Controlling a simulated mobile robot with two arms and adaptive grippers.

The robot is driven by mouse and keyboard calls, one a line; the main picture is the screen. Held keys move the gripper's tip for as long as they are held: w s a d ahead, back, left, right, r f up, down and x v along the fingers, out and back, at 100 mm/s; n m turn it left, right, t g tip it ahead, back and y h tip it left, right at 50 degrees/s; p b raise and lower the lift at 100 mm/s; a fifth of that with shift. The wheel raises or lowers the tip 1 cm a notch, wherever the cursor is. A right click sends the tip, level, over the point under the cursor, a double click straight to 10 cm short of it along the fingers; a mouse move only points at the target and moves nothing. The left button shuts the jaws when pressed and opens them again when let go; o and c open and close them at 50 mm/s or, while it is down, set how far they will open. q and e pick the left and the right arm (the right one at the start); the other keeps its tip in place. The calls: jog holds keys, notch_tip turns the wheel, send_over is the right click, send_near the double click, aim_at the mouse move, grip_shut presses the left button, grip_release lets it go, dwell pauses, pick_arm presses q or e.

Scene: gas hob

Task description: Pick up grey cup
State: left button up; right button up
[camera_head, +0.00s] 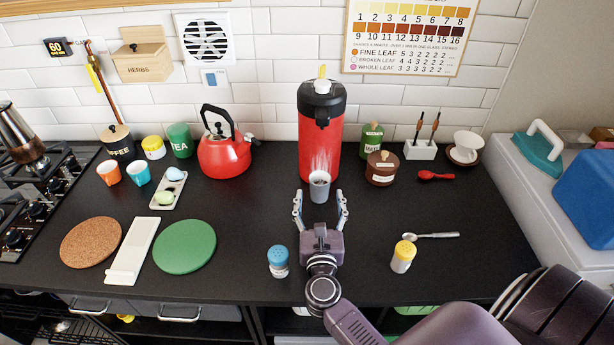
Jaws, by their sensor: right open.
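The grey cup (319,190) stands upright on the black counter (230,275), just in front of a red pump flask (318,148). Pale steam rises from it. My right gripper (321,200) reaches in from the front, its arm coming from the lower right. It is open, with one finger on the left and one on the right of the cup. From this view I cannot tell whether the fingers touch the cup. My left gripper is not in view.
A blue-capped shaker (278,261) and a yellow-capped shaker (403,256) flank my right wrist. A spoon (430,236) lies to the right. A red kettle (224,148), a green mat (185,247) and cork mat (91,243) are left. A brown pot (382,167) stands right of the flask.

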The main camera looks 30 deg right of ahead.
aim_at(320, 187)
jog(key=shift+w+d, duration=0.2)
jog(key=shift+w, duration=0.15)
jog(key=shift+w+d+r, duration=0.2)
jog(key=shift+w+d+r+p, duration=0.15)
jog(key=shift+w+d+p, duration=0.25)
jog(key=shift+w+d, duration=0.1)
jog(key=shift+p+x, duration=0.4)
jog(key=shift+x, duration=1.8)
jog(key=shift+w+f, duration=0.2)
jog(key=shift+f, duration=0.05)
jog(key=c, duration=1.5)
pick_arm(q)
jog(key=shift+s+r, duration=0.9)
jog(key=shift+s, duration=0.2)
pick_arm(e)
jog(key=shift+c, duration=0.2)
jog(key=shift+r, duration=0.15)
